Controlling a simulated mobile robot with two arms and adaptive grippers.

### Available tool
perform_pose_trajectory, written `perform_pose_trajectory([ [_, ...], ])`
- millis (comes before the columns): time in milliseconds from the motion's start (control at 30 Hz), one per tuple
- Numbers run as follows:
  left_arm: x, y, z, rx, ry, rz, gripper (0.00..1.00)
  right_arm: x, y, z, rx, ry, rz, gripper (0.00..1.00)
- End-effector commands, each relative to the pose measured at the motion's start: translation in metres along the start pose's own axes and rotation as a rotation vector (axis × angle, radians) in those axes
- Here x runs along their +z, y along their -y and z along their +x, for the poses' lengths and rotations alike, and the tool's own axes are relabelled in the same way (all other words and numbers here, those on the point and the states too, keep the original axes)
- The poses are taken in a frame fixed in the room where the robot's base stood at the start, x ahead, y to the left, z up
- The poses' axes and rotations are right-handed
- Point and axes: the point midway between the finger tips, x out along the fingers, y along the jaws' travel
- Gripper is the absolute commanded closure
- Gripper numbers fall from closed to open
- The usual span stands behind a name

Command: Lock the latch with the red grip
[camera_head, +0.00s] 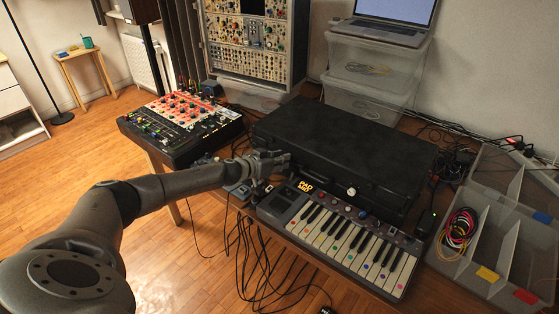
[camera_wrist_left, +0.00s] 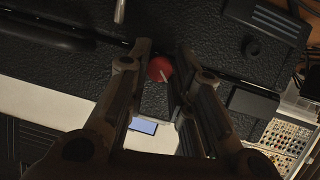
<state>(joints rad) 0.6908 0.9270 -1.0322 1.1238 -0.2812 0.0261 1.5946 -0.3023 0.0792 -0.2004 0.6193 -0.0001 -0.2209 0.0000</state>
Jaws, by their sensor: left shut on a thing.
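The closed black case (camera_head: 345,140) lies on the wooden table behind the keyboard. In the left wrist view a round red grip (camera_wrist_left: 159,69) with a pale line sits on the case's dark textured side (camera_wrist_left: 205,30). My left gripper (camera_head: 277,161) is at the left part of the case's front. In the left wrist view my left gripper (camera_wrist_left: 165,62) has its fingers on both sides of the red grip, shut on it. The red grip is hidden behind the gripper in the head view. My right gripper is not in view.
A small keyboard (camera_head: 352,240) stands close in front of the case, with a pale round knob (camera_head: 351,190) on the case's front behind it. A mixer (camera_head: 180,124) stands left, clear bins (camera_head: 500,215) right. Loose black cables hang at the table's front edge.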

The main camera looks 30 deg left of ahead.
Motion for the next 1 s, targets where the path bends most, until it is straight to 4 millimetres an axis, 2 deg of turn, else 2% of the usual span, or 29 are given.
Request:
perform_pose_trajectory([
  [267, -0.001, -0.001, -0.001, -0.029, 0.004, 0.067, 1.00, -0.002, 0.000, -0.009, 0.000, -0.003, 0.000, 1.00],
  [600, 0.001, -0.004, 0.000, -0.132, 0.014, 0.312, 1.00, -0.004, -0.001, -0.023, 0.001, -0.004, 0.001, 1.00],
  [1000, 0.007, -0.007, 0.002, -0.279, 0.026, 0.664, 1.00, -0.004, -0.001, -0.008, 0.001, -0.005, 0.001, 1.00],
])
